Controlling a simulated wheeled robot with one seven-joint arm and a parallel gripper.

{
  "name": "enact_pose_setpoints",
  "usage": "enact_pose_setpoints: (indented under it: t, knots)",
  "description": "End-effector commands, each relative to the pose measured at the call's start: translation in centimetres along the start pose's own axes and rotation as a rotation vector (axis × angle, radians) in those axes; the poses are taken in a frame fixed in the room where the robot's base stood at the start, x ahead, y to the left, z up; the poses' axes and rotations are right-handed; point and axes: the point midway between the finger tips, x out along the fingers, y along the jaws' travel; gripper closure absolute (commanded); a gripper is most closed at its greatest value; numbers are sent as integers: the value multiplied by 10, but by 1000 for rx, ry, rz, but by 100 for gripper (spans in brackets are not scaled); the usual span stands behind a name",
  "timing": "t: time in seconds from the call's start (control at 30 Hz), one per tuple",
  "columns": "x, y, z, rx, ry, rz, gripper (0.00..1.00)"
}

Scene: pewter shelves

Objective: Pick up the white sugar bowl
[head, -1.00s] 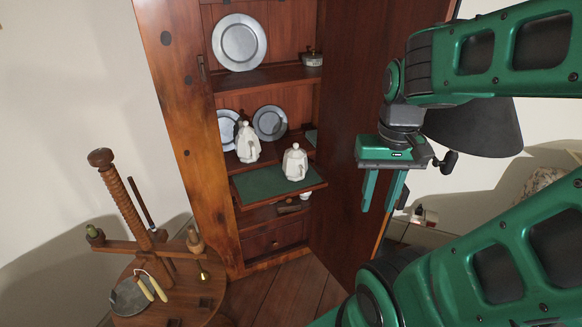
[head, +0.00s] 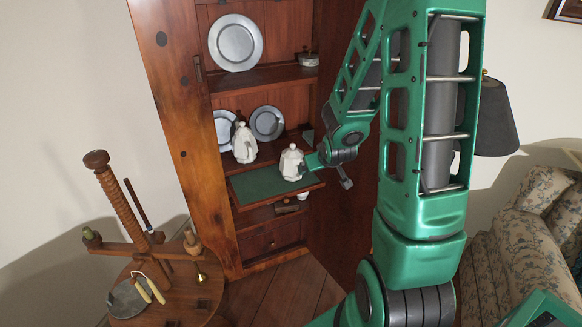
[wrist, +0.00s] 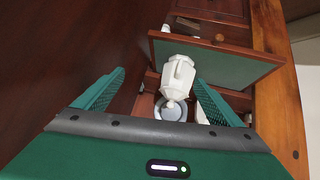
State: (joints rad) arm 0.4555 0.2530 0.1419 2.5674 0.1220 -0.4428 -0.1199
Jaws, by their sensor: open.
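The white lidded vessel on the pull-out board, which I take for the sugar bowl (head: 291,163), stands upright on the green surface. In the wrist view the white vessel (wrist: 177,76) appears upside down, between and beyond my fingers, with a strip-like handle facing me. My gripper (head: 312,163) is at its right side in the head view. The gripper (wrist: 155,95) is open, with one green finger on each side of the vessel in the picture. I cannot tell whether a finger touches it. A second white lidded pot (head: 244,146) stands behind and to the left.
The green-topped board (head: 252,187) sticks out of the wooden cupboard (head: 172,110). Pewter plates (head: 267,123) stand behind the white vessels. The cupboard's right side panel (head: 345,215) is close to my arm. A wooden stand (head: 165,290) is at lower left, a patterned sofa (head: 530,240) at right.

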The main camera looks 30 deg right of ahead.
Motion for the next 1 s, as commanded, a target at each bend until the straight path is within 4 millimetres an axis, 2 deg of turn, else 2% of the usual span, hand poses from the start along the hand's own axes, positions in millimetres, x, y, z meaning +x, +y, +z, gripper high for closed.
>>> enact_pose_setpoints:
  t: [0.03,0.1,0.33,0.5,0.7,0.87,1.0]
  knots:
    - [15,-8,1,-5,36,-13,10]
    - [31,-17,-5,-7,109,-27,10]
    - [67,-46,-16,31,350,-64,10]
    - [76,-58,-18,89,510,-66,10]
    - [73,-57,-21,155,634,-41,10]
    - [74,-56,-24,174,670,-33,10]
    - [89,-55,-36,175,674,-31,10]
